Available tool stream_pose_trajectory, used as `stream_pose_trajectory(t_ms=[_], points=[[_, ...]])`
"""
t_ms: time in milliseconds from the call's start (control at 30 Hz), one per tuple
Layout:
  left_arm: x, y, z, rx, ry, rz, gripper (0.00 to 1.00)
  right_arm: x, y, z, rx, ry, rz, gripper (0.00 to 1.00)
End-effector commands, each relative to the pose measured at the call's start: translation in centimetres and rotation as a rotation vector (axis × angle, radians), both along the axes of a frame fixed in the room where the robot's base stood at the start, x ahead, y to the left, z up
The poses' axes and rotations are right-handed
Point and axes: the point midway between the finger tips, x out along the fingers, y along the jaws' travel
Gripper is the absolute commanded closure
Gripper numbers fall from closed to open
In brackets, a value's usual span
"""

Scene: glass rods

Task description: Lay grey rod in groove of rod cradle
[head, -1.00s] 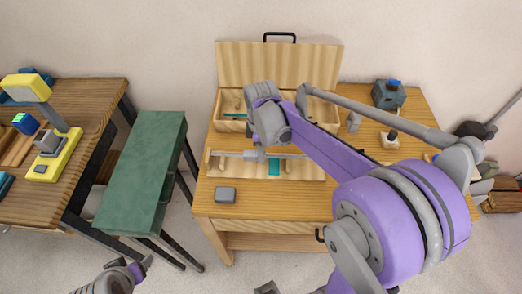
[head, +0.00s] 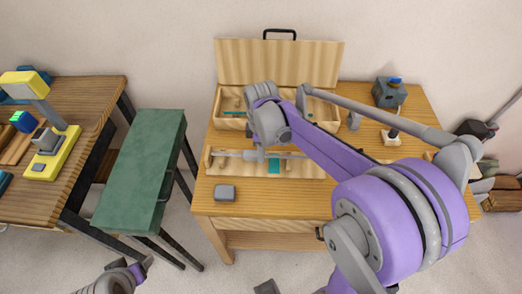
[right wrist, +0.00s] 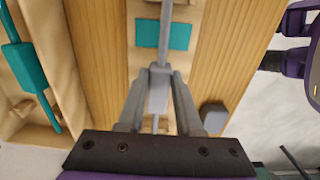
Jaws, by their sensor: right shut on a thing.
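The grey rod (right wrist: 165,30) is held at its thicker middle between the fingers of my right gripper (right wrist: 158,82). In the head view the rod (head: 292,155) runs left to right over the rod cradle. The light wooden cradle (head: 228,169) lies along the table front, with a teal patch (head: 274,166) below the rod. I cannot tell whether the rod touches the groove or hangs just above it. In the head view my right wrist hides the fingers. My left gripper (head: 144,264) is at the bottom left, away from the table; its jaw opening is unclear.
An open wooden case (head: 232,124) with teal-gripped rods stands behind the cradle. A grey block (head: 225,192) sits on the table (head: 290,196) in front. A blue-topped grey device (head: 388,94) stands back right. A green bench (head: 142,165) is to the left.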

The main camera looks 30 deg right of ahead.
Motion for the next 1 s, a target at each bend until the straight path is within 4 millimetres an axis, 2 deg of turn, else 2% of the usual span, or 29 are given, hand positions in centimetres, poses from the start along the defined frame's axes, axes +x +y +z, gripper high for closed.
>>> stream_pose_trajectory(t_ms=[800,833,1000], points=[[-0.22,0.0,-0.71,0.0,0.004,0.0,0.31,0.01,-0.01,-0.79,0.0,0.0,0.0,1.0],[-0.22,0.0,-0.71,0.0,0.004,0.0,0.31,0.01,-0.01,-0.79,0.0,0.0,0.0,0.62],[-0.22,0.0,-0.71,0.0,0.004,0.0,0.31,0.0,0.0,-0.79,0.0,0.0,0.0,0.32]])
